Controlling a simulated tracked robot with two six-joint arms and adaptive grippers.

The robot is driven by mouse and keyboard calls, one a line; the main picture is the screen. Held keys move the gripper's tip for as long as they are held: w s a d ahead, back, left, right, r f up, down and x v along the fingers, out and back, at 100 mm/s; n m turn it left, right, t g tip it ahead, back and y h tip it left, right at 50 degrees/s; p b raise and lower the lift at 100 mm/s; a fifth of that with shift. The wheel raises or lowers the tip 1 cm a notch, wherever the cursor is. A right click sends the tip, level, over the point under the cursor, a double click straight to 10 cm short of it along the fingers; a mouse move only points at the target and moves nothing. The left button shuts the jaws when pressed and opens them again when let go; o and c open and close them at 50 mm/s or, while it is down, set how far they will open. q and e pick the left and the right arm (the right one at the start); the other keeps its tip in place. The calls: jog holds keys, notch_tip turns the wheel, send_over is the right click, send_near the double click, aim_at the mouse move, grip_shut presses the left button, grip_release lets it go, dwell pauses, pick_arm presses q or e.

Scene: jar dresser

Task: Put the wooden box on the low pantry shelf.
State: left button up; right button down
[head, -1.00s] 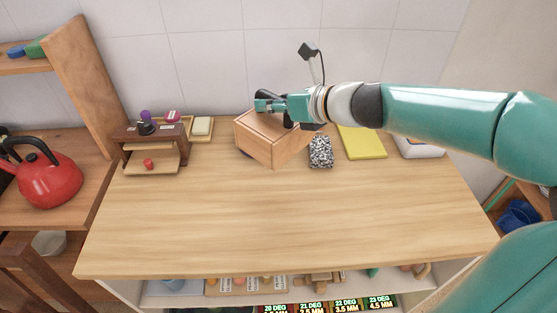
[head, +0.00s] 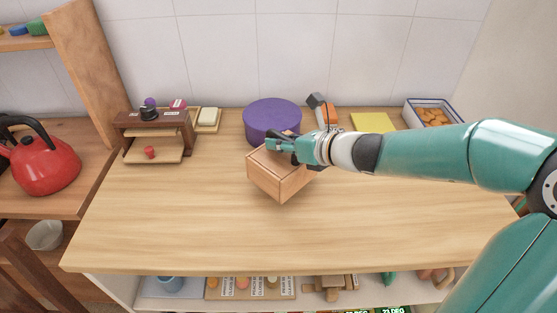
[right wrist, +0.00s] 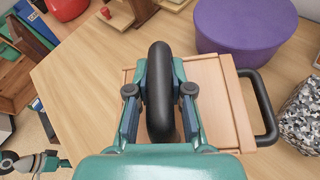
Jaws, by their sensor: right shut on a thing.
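The wooden box (head: 279,181) is light brown, with dark handles. It is over the middle of the worktop in the head view, and its lid (right wrist: 227,100) shows in the right wrist view. My right gripper (head: 277,143) is shut on one black handle (right wrist: 160,92) at its top. I cannot tell whether the box touches the worktop. A wooden shelf unit (head: 83,60) stands at the left; which shelf is the low pantry one is unclear. What seems to be my left gripper (right wrist: 22,162) shows small in the right wrist view, its jaws unclear.
A purple round box (head: 272,119) stands close behind the wooden box. A red kettle (head: 42,165) sits on a left shelf (head: 75,192). A small brown stand (head: 155,121) is at the back left. The front of the worktop (head: 200,235) is clear.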

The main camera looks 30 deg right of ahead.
aim_at(284, 156)
jog(key=shift+f+b, duration=0.65)
jog(key=shift+f, duration=1.25)
jog(key=shift+f, duration=0.15)
jog(key=c, duration=1)
grip_release()
jog(key=shift+c, duration=0.2)
